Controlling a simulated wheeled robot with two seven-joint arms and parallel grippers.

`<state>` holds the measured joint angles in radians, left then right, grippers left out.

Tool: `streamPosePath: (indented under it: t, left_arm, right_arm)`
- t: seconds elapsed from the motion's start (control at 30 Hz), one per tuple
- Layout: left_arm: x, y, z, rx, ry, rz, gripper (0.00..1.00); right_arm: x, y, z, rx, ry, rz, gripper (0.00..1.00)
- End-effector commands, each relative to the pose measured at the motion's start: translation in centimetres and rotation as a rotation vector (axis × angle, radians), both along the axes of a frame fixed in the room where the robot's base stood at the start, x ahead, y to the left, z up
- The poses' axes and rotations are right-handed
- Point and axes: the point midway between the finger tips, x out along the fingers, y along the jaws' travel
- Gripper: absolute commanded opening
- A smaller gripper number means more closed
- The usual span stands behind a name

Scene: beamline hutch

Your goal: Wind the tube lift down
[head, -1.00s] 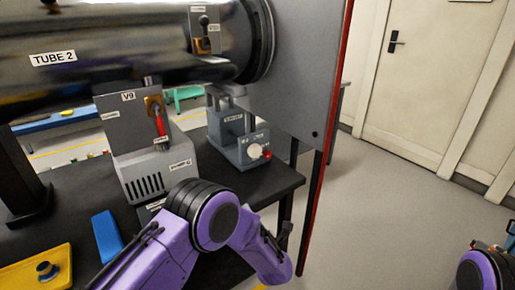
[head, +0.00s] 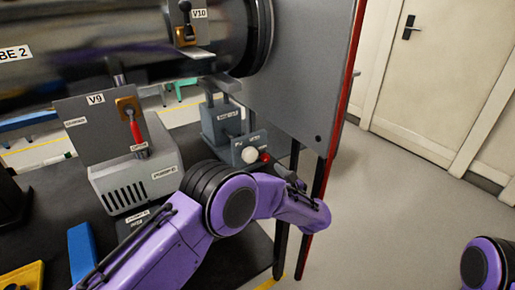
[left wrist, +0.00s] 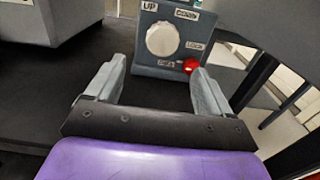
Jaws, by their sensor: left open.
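The tube lift (head: 222,122) is a grey unit under the end of the big tube. Its control box carries a round white knob (head: 249,155) and a small red knob (head: 265,157). In the left wrist view, the white knob (left wrist: 162,39) sits below labels reading UP and DOWN. The red knob (left wrist: 190,66) is at lower right, near a LOCK label and close to the right fingertip. My left gripper (left wrist: 158,70) is open and empty, its fingers pointing at the box with the white knob beyond the gap. In the head view my forearm hides part of the bench.
The dark tube (head: 110,35) runs overhead at left. A grey pump box (head: 135,180) with a red-handled valve V9 (head: 134,128) stands left of the lift. A grey panel (head: 300,65) with a red edge rises at right. Floor is open toward the door (head: 425,80).

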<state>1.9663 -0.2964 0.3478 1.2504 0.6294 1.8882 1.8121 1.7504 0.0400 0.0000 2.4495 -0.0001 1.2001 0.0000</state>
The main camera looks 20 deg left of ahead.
Motion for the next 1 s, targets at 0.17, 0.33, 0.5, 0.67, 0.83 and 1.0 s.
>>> streamPosePath:
  t: [0.17, 0.33, 0.5, 0.67, 0.83, 1.0]
  left_arm:
    - [0.8, 0.8, 0.4, -0.024, -0.029, 0.011, 0.82]
    - [3.1, 3.5, 0.4, -0.023, -0.028, 0.008, 0.82]
    - [5.3, 6.3, 0.3, -0.022, -0.028, 0.007, 0.82]
    - [6.4, 7.8, 0.3, -0.023, -0.027, 0.007, 0.82]
    - [6.6, 8.1, 0.2, -0.021, -0.027, 0.006, 0.82]
    - [6.6, 8.1, 0.3, -0.021, -0.027, 0.007, 0.66]
  right_arm:
    - [0.0, 0.0, 0.3, 0.001, 0.001, 0.0, 0.43]
    - [-0.1, 0.0, 0.8, 0.0, 0.002, 0.0, 0.43]
    - [-0.1, 0.0, 1.1, 0.0, 0.001, 0.0, 0.43]
    - [0.0, 0.0, 1.2, 0.0, 0.001, 0.0, 0.43]
    - [0.0, 0.0, 1.2, 0.001, 0.001, 0.0, 0.43]
    - [0.0, 0.0, 1.2, 0.0, 0.001, 0.0, 0.43]
